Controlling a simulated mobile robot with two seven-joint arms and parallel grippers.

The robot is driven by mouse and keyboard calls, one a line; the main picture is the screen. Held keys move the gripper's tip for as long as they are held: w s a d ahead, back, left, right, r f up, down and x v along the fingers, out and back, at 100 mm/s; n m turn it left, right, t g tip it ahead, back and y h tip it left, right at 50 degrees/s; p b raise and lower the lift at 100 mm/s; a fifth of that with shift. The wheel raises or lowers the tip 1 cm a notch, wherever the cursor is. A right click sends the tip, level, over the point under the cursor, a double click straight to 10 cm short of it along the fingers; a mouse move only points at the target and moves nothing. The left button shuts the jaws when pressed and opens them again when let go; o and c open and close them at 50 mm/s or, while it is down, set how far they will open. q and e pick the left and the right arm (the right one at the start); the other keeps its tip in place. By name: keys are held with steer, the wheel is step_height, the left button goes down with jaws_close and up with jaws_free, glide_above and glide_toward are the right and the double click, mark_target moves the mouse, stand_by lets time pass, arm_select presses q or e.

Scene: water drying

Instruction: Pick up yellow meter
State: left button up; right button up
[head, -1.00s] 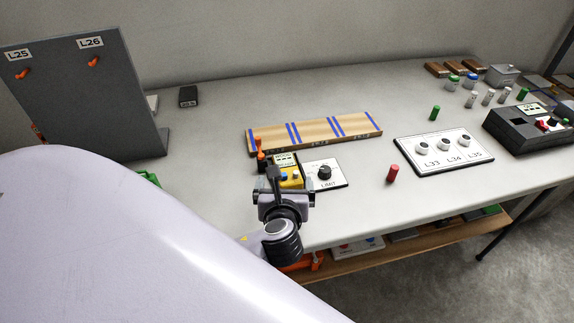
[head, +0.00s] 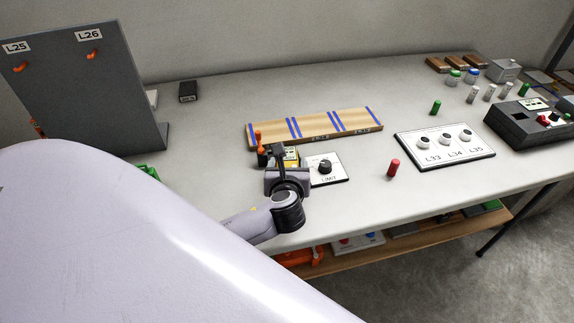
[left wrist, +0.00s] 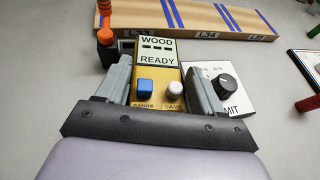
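The yellow meter (left wrist: 158,78) lies on the table. In the left wrist view its screen reads "WOOD --- READY", with a blue RANGE button and a white SAVE button below. In the head view the yellow meter (head: 291,161) is mostly hidden behind my gripper. My left gripper (left wrist: 163,85) is open, with one finger on each side of the meter; I cannot tell whether they touch it. The left gripper (head: 283,158) also shows in the head view. My right gripper is not in view.
A white LIMIT panel with a black knob (head: 325,167) lies just right of the meter. A wooden board with blue stripes (head: 314,127) lies behind, and an orange-and-black object (head: 260,152) stands at left. A red cylinder (head: 393,168) and the L33-L35 panel (head: 444,147) are further right.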

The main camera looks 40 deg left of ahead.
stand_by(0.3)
arm_select(q)
steer(key=shift+r, duration=0.45)
step_height(320, 180, up, 19)
steer(key=p, duration=0.4)
steer(key=s+d+f+m+h, duration=0.1)
steer(key=s+d+m+h, duration=0.1)
steer(key=d, duration=0.1)
steer(key=s+d+f+m+t+h, duration=0.1)
steer(key=s+d+m+h, duration=0.1)
steer(key=d+h, duration=0.1)
steer(key=s+d+f+m+t+h, duration=0.1)
steer(key=s+d+m+h, duration=0.1)
steer(key=s+d+m, duration=0.1)
steer(key=shift+d+f+h, duration=0.25)
steer(key=shift+d+h, duration=0.15)
steer(key=shift+d, duration=0.1)
